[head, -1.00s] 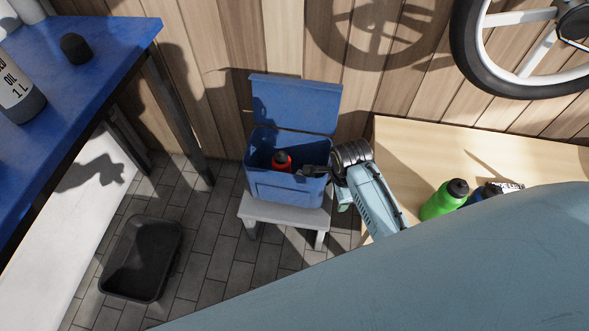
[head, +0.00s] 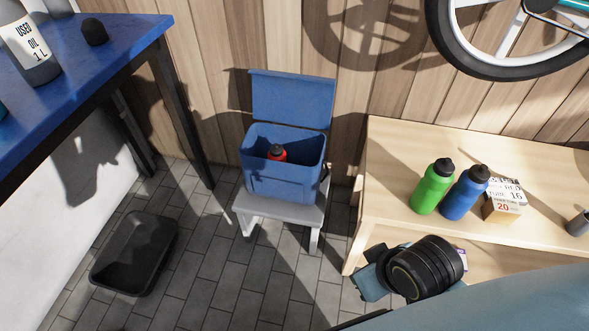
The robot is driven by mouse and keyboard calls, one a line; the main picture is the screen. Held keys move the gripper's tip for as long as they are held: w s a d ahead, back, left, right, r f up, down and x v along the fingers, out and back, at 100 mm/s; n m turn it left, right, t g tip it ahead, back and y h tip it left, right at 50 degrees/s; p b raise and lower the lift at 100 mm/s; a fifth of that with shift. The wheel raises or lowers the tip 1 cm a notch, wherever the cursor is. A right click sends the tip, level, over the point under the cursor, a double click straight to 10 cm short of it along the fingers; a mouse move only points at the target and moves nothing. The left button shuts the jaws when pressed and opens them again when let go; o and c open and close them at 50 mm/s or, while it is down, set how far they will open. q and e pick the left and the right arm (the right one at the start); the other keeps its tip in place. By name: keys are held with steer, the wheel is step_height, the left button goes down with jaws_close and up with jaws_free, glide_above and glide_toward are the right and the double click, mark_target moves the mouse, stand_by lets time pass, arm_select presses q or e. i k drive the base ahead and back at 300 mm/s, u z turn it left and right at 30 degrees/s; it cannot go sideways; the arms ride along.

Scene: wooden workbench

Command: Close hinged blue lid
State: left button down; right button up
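The blue lid (head: 292,99) stands upright, open, at the back edge of the blue box (head: 284,184). The box sits on a small grey-white stool (head: 322,212) by the wooden wall. A red bottle with a dark cap (head: 277,153) is inside the box. One of my arms, with a black ringed wrist, is at the lower right in front of the wooden bench, well apart from the box and lid. Its gripper fingers are not clearly seen, and I cannot tell their state. No other gripper is in view.
A green bottle (head: 433,187), a blue bottle (head: 465,192) and a calendar block (head: 503,201) stand on the wooden bench (head: 393,150) at right. A black tray (head: 135,254) lies on the floor. A blue table (head: 110,55) is at left. Floor before the stool is clear.

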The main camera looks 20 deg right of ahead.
mark_target(288, 98)
steer(key=z, duration=0.55)
steer(key=i, duration=0.9)
steer(key=z, duration=0.05)
steer(key=k, duration=0.85)
steer(key=u, duration=0.8)
steer(key=i, duration=1.1)
steer(key=z, duration=0.35)
